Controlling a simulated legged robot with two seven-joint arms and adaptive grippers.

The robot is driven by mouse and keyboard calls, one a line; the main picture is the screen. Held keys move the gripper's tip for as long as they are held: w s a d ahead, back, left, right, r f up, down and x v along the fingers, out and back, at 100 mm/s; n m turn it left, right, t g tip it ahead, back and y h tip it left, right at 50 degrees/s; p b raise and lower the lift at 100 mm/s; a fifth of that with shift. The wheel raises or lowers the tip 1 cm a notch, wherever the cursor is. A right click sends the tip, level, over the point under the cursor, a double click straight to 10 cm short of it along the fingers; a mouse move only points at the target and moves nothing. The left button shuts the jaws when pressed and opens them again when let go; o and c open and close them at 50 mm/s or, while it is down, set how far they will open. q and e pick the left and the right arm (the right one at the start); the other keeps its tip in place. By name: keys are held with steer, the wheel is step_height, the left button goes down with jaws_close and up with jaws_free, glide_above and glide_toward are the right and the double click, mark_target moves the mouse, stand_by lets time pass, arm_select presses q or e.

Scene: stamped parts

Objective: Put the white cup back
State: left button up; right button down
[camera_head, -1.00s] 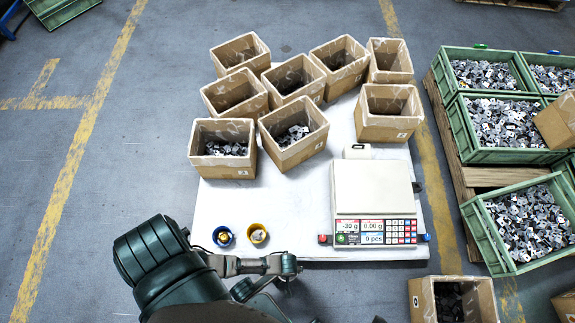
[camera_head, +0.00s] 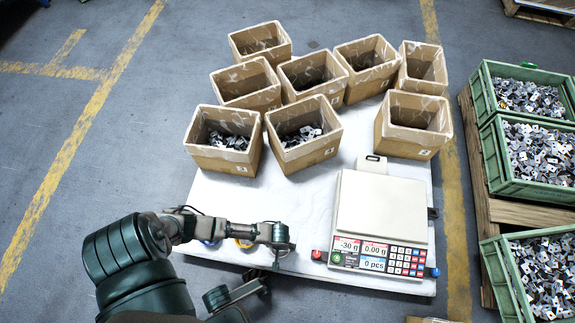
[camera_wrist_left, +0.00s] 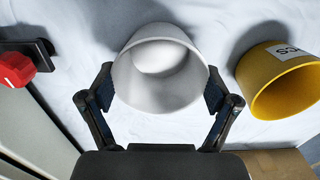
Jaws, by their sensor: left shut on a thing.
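The white cup (camera_wrist_left: 160,78) is between the two fingers of my left gripper (camera_wrist_left: 160,92) in the left wrist view, and the fingers touch its sides. The cup is just above or on the white tabletop; I cannot tell which. In the head view my left arm comes in from the left and its wrist (camera_head: 277,236) is between the yellow cup (camera_head: 243,243) and the scale (camera_head: 378,215). The white cup is not visible there. The yellow cup also shows at the right of the left wrist view (camera_wrist_left: 284,92).
A blue cup (camera_head: 210,242) is partly hidden behind my left arm. The scale's red knob (camera_wrist_left: 16,69) is near the gripper. Several cardboard boxes (camera_head: 222,157) stand at the table's back. Green crates (camera_head: 505,187) of metal parts stand at the right.

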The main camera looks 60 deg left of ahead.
arm_select(q)
steer(key=shift+w+r, duration=0.1)
steer(key=shift+r, duration=0.05)
steer(key=shift+c, duration=0.6)
steer(key=o, duration=1)
steer(key=shift+f, duration=0.2)
